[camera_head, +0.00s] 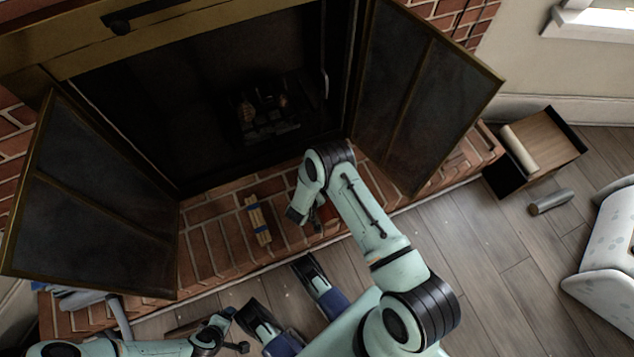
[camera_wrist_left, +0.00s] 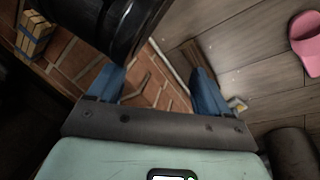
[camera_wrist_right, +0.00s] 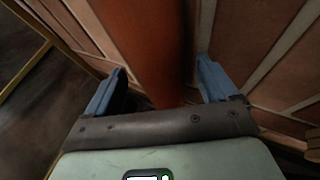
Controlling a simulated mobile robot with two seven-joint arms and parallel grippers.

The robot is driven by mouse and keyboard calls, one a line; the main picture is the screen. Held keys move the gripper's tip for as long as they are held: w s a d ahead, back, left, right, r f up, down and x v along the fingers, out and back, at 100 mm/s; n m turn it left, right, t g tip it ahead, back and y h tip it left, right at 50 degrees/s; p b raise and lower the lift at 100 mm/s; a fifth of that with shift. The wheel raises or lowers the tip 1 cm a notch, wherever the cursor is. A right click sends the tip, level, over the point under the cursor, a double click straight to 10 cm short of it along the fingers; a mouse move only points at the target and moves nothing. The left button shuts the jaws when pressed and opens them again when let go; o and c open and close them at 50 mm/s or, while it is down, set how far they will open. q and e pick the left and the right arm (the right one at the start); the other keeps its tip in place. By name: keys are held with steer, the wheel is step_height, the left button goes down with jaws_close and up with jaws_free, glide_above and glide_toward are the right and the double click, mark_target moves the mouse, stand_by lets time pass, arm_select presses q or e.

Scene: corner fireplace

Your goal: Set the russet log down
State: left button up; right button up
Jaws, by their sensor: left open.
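The russet log (camera_wrist_right: 160,50) is a reddish-brown cylinder in the right wrist view. It passes between the fingers of my right gripper (camera_wrist_right: 162,88), which stand apart with a gap on each side of it. In the head view a red part of the log (camera_head: 330,214) shows at the brick hearth (camera_head: 205,250), mostly hidden by my right arm. I cannot tell whether its whole length touches the bricks. My left gripper (camera_wrist_left: 155,88) is open and empty, low at the left, over the hearth's front edge.
A strapped kindling bundle (camera_head: 258,220) lies on the hearth, left of my right gripper. Open fireplace doors (camera_head: 90,200) flank the firebox. On the floor at right are a box (camera_head: 550,140) holding a pale log and a grey log (camera_head: 551,201). A pink slipper (camera_wrist_left: 306,45) lies on the floor.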

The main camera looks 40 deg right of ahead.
steer(key=shift+r, duration=0.15)
steer(key=p+v, duration=0.2)
steer(key=v, duration=0.2)
steer(key=shift+a+r, duration=0.2)
steer(key=shift+r, duration=0.15)
steer(key=p+v, duration=0.2)
steer(key=v, duration=0.5)
arm_select(q)
step_height(320, 180, up, 5)
steer(key=s+d, duration=0.2)
steer(key=shift+d+m+h, duration=0.3)
steer(key=shift+h, duration=0.1)
arm_select(e)
steer(key=s+a+r+m+y, duration=0.1)
steer(key=s+a+y, duration=0.3)
steer(key=s, duration=0.3)
steer(key=s+a+r+m+g+y, duration=0.1)
steer(key=s+a+r+y, duration=0.1)
steer(key=s+a+y, duration=0.2)
steer(key=s+y, duration=0.1)
steer(key=s, duration=0.2)
steer(key=shift+r, duration=0.2)
arm_select(q)
steer(key=shift+r, duration=0.1)
